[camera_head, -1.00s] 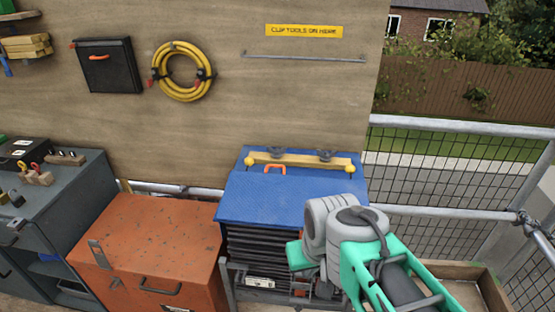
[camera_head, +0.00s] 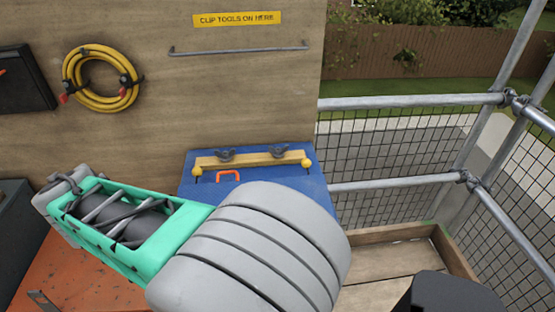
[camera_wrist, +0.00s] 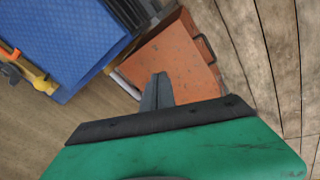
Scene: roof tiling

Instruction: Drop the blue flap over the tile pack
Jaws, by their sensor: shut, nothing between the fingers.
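The blue flap (camera_head: 205,160) lies flat over the top of the tile pack in the head view, with my arm hiding its front part. An orange handle (camera_head: 228,176) sits near its back edge, by a wooden bar (camera_head: 250,161). In the wrist view the blue flap (camera_wrist: 55,35) is at upper left, and the dark layered edges of the tile pack (camera_wrist: 128,14) show beside it. My gripper (camera_wrist: 158,80) is shut and empty, apart from the flap, with an orange chest beyond its fingers. My gripper cannot be made out in the head view.
The orange chest (camera_head: 75,270) stands left of the pack; it also shows in the wrist view (camera_wrist: 180,60). A wooden tray (camera_head: 385,262) lies at right, by the scaffold rails (camera_head: 410,102). A plywood wall (camera_head: 230,100) with a yellow hose (camera_head: 103,78) stands behind.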

